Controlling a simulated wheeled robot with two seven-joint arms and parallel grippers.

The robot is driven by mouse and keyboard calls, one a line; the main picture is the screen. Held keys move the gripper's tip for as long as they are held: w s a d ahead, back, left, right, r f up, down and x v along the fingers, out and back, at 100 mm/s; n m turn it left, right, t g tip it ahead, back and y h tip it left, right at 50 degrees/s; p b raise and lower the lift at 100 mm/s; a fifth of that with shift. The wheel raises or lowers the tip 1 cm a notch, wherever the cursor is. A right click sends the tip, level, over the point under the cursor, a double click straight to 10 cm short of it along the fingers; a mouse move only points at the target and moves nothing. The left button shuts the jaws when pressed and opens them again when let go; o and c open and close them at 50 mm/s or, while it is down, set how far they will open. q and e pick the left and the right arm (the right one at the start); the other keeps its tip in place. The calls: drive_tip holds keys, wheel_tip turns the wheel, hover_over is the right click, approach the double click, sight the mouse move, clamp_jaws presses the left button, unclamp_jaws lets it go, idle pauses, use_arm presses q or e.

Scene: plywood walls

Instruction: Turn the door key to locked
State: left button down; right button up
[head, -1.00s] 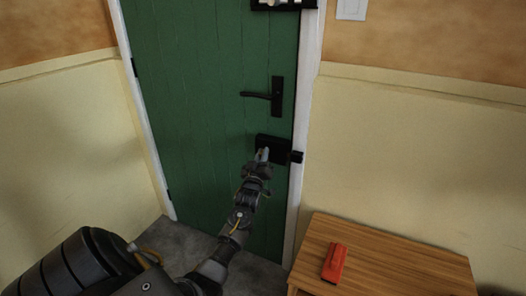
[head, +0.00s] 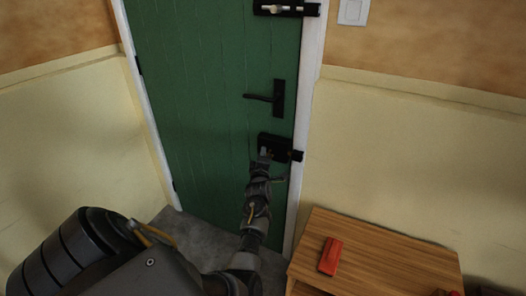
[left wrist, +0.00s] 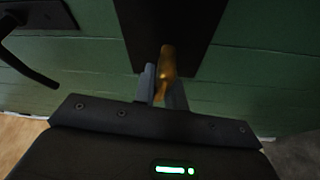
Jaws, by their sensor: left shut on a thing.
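The green door (head: 205,95) is shut in its white frame. A black lock box (head: 277,146) sits on its right edge, below the black lever handle (head: 266,98). My left gripper (head: 264,157) is at the front of the lock box. In the left wrist view a brass key (left wrist: 167,62) stands out from the dark lock plate (left wrist: 165,25). My left gripper's fingers (left wrist: 162,88) are shut on the key, one on each side of it. The key's exact turn angle is hard to tell. My right gripper is in neither view.
A black bolt with a light bar (head: 287,8) is higher on the door. A light switch (head: 353,11) is on the wall.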

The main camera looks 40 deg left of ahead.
use_arm(q)
drive_tip(key=shift+f+n+g+p, duration=0.1)
drive_tip(key=shift+n+g+p, duration=0.2)
drive_tip(key=shift+n+p, duration=0.5)
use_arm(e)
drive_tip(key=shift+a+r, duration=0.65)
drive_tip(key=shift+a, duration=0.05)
use_arm(q)
drive_tip(key=shift+n, duration=0.4)
drive_tip(key=c, duration=1.4)
unclamp_jaws()
drive_tip(key=shift+f, duration=0.1)
drive_tip(key=shift+c, duration=0.2)
